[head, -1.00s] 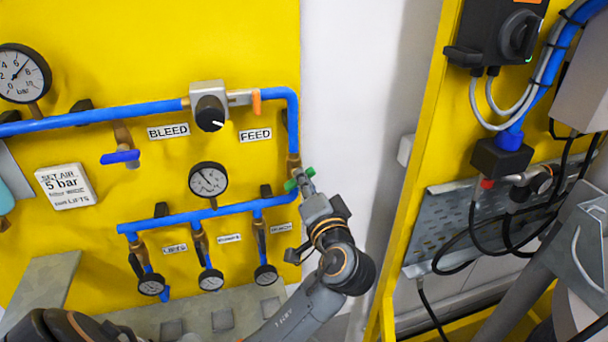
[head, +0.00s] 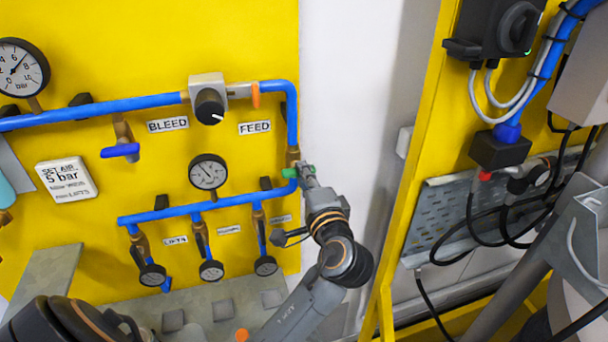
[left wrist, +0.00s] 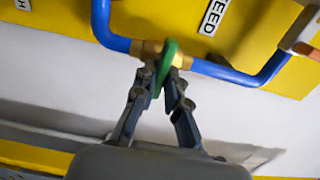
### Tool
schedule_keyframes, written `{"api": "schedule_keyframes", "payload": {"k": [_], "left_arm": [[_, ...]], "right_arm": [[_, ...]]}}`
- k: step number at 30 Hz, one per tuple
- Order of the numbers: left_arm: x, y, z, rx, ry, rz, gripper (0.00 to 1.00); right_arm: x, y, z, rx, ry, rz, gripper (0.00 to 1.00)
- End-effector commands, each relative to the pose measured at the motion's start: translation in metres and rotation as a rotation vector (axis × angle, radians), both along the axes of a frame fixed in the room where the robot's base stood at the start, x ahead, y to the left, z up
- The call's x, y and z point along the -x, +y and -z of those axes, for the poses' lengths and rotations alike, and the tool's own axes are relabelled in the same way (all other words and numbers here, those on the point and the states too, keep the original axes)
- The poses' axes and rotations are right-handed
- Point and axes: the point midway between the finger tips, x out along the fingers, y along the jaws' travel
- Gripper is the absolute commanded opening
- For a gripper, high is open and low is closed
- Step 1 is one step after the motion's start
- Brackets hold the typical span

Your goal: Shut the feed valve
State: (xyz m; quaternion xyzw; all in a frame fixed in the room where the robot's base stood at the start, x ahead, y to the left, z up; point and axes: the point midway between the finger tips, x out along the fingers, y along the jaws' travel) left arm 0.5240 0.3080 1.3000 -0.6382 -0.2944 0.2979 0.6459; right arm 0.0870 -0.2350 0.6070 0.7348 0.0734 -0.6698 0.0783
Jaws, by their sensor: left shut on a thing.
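The feed valve is a brass fitting (head: 293,156) with a green handle (head: 289,173), on the blue pipe at the panel's right edge, below the FEED label (head: 255,127). In the head view the handle lies roughly level, across the upright pipe. My left gripper (head: 304,171) comes at it from the lower right. In the left wrist view my fingers (left wrist: 163,78) are closed on the green handle (left wrist: 168,60), with the brass body (left wrist: 147,48) just behind. The fingers partly hide the handle. My right gripper is out of view.
Left of the valve are a round gauge (head: 208,172), a black regulator knob (head: 209,106) and a blue-handled bleed valve (head: 121,150). An orange lever (head: 255,95) sits above FEED. Small gauges hang below. White wall is open to the right, before another yellow frame (head: 410,200).

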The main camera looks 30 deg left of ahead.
Motion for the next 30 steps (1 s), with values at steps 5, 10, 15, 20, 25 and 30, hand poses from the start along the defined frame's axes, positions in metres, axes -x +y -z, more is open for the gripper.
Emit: {"api": "schedule_keyframes", "payload": {"k": [5,10,15,20,25,30], "left_arm": [[0.000,-0.001,0.001,-0.002,0.006,0.001,0.00],[0.000,-0.001,0.002,-0.002,0.007,0.001,0.00],[0.000,0.000,0.001,-0.002,0.005,0.001,0.35],[0.000,0.000,0.001,-0.002,0.004,0.000,0.35],[0.003,-0.004,0.001,-0.001,0.003,0.001,0.35],[0.020,-0.025,0.002,0.002,0.006,0.004,0.35]], "right_arm": [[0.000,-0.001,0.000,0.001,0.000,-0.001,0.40],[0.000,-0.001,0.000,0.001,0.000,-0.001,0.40],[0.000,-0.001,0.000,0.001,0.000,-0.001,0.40],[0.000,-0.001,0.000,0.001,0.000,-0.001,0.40],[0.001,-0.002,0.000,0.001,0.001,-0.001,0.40],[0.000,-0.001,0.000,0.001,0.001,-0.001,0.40]]}}
